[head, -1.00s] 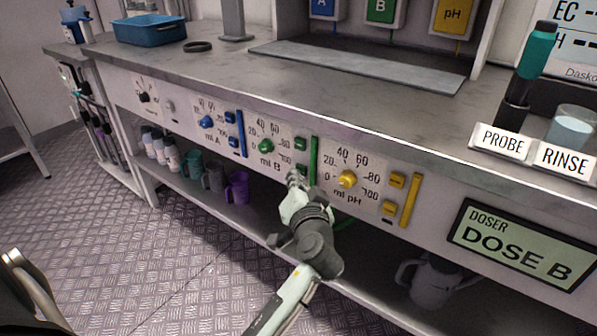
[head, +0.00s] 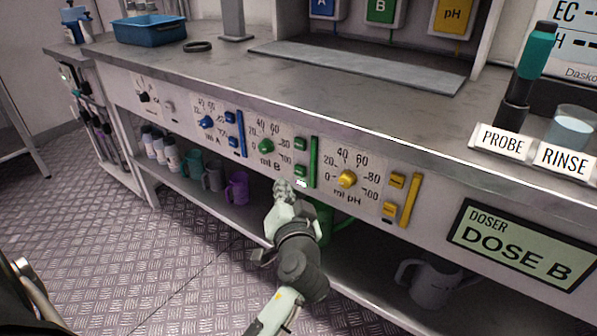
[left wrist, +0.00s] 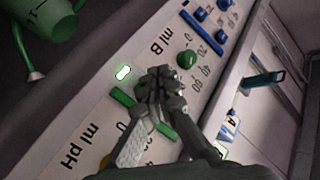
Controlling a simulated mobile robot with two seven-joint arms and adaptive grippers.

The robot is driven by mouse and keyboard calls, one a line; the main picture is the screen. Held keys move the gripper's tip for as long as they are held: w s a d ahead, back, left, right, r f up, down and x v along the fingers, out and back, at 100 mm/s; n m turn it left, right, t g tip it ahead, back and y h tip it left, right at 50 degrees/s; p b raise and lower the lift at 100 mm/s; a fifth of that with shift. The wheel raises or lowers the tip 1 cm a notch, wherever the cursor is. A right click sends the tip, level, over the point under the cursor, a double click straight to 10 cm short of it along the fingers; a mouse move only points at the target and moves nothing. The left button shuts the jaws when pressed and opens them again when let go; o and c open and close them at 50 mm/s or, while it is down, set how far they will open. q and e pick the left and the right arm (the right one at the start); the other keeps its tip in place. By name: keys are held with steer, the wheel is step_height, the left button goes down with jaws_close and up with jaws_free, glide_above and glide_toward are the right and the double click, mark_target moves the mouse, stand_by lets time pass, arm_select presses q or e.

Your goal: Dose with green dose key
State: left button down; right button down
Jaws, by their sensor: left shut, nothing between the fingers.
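The green dosing section is on the panel under the counter, marked ml B, with a green knob (head: 265,146), an upper green key (head: 300,143), a lower green key (head: 300,171) and a green bar (head: 314,162). A small patch (head: 301,183) below the lower key glows white-green; it also shows in the left wrist view (left wrist: 124,73). My left gripper (head: 284,186) is shut and empty, just left of and below the lower key. In the left wrist view its fingers (left wrist: 155,85) cover both keys; contact cannot be told. My right gripper is not in view.
Blue (head: 206,122) and yellow (head: 348,179) knobs flank the green section. A green jug (head: 323,224) stands below, partly behind my arm. A grey jug (head: 432,284) and several mugs are on the lower shelf. The doser display (head: 525,245) reads DOSE B.

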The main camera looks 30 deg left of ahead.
arm_select(q)
steer(key=shift+s+a, duration=0.1)
steer(key=shift+s, duration=1.2)
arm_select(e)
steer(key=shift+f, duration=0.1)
